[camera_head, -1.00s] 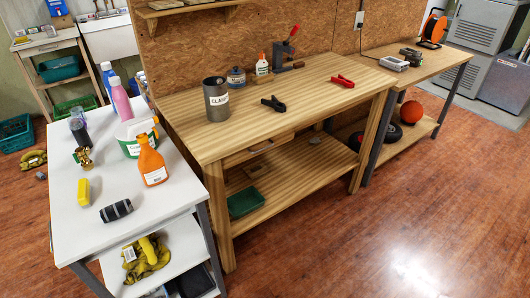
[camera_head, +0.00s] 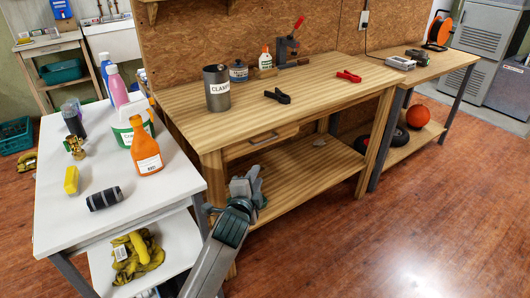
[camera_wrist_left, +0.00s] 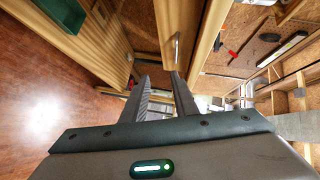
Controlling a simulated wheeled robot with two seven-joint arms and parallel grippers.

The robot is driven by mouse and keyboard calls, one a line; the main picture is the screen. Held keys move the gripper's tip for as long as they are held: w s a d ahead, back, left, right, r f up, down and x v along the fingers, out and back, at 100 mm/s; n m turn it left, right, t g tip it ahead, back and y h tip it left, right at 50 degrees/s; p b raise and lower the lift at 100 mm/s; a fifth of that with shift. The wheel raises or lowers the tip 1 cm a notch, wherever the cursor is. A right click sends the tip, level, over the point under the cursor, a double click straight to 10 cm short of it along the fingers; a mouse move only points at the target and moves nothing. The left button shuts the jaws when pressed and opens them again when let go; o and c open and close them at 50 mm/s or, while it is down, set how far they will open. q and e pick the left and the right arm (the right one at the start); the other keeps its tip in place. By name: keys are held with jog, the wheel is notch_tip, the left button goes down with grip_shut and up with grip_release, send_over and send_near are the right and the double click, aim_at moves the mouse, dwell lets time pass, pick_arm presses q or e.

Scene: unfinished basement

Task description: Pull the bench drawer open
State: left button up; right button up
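The wooden bench drawer (camera_head: 245,147) sits under the bench top near its left front leg. Its front looks flush with the bench, and a bar handle (camera_head: 263,138) runs across it. My left gripper (camera_head: 248,180) is in front of the bench's left end, lower than the drawer and apart from the handle. In the left wrist view the two fingers (camera_wrist_left: 162,98) are spread with nothing between them. The handle (camera_wrist_left: 177,46) shows beyond the fingertips there, nearer the right finger. My right gripper is in neither view.
A white cart (camera_head: 130,195) with bottles stands close left of my arm. The floor (camera_head: 390,230) in front of the bench is clear.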

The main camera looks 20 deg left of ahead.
aim_at(265, 144)
pick_arm(q)
jog(key=r, duration=0.3)
jog(key=shift+w+a+r+m, duration=0.1)
jog(key=shift+a+r+m, duration=0.15)
jog(key=shift+a+m, duration=0.1)
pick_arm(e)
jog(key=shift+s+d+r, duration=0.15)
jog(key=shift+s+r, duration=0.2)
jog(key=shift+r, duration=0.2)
pick_arm(q)
jog(key=shift+w, duration=0.1)
